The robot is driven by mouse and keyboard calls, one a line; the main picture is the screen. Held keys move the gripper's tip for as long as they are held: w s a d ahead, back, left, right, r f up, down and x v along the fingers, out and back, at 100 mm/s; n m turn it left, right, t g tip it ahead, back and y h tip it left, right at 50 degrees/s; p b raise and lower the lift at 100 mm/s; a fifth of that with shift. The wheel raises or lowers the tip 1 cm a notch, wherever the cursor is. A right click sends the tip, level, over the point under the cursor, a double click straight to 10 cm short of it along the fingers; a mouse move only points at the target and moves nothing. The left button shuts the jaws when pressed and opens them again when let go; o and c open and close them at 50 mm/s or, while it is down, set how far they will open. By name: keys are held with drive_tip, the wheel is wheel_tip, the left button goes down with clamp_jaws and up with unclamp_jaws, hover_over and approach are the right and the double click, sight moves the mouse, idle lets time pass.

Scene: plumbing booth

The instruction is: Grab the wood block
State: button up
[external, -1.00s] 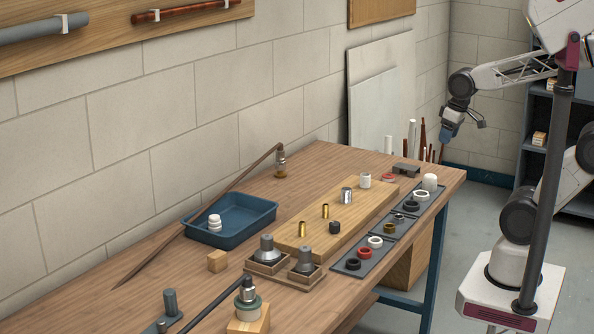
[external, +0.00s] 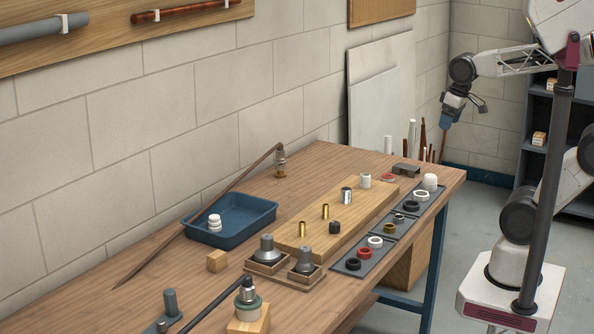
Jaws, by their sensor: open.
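A small plain wood block (external: 217,261) sits on the bare bench top, in front of the blue tray and left of the wooden holders with grey fittings. My gripper (external: 444,126) hangs in the air beyond the bench's far right end, well away from the block and higher than the bench top. It is open, and I see nothing held in it, though it is small in the picture.
The blue tray (external: 262,218) with white rings stands behind the block. A wooden board (external: 290,238) with brass and metal pieces, dark mats with rings (external: 350,267), and a fitting on another wooden block (external: 250,322) crowd the bench (external: 150,290).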

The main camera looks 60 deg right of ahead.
drive_tip(key=w+a+r+n+t+h, duration=0.1)
drive_tip(key=w+a+r+n+h, duration=0.15)
drive_tip(key=w+a+n, duration=0.7)
drive_tip(key=w+a+r+n+t+h, duration=0.25)
drive_tip(key=w+a+n, duration=0.25)
drive_tip(key=w, duration=1)
drive_tip(key=n+t+y, duration=0.4)
drive_tip(key=n+t, duration=0.3)
drive_tip(key=n, duration=1.4)
hover_over(222, 256)
drive_tip(key=s, duration=0.6)
wheel_tip(222, 256, down, 5)
drive_tip(key=f, duration=2.6)
drive_tip(key=shift+w+a+f, duration=0.2)
drive_tip(key=shift+w, duration=0.1)
drive_tip(key=shift+x, duration=1.2)
